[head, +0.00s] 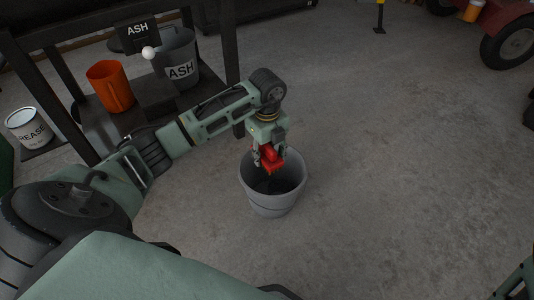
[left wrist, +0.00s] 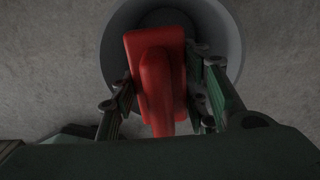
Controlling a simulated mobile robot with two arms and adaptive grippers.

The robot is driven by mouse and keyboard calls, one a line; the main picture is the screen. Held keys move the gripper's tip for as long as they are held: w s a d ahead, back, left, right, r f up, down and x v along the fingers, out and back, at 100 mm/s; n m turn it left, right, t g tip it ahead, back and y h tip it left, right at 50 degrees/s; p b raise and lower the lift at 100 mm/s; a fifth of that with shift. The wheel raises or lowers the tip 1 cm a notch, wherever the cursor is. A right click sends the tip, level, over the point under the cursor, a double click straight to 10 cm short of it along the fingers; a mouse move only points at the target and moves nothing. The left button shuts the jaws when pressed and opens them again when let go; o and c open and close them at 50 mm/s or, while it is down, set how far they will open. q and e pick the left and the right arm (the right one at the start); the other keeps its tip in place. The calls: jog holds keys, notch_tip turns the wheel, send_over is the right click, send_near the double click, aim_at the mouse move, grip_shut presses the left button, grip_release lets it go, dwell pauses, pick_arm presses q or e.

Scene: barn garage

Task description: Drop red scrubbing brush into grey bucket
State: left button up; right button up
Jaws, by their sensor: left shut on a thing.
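The red scrubbing brush (head: 270,158) is held in my left gripper (head: 270,155), over the mouth of the grey bucket (head: 272,203). The bucket stands upright on the concrete floor, and its dark inside shows below the brush. In the left wrist view the brush (left wrist: 157,75) sits between both fingers of my left gripper (left wrist: 163,100). The bucket rim (left wrist: 232,40) circles behind it. I cannot tell how far the brush reaches below the rim. Part of what may be my right arm shows at the lower right corner of the head view; its gripper is not seen.
A dark metal shelf (head: 232,60) at the upper left holds an orange container (head: 110,87) and a grey bucket marked ASH (head: 181,70). A white GREASE can (head: 28,128) stands at the left edge. A red wheeled cart (head: 492,20) is at the upper right. The floor right of the bucket is clear.

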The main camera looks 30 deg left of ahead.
pick_arm(q)
jog(key=o, duration=1.4)
jog(key=shift+c, duration=0.2)
notch_tip(320, 180, up, 12)
jog(key=shift+r, duration=0.1)
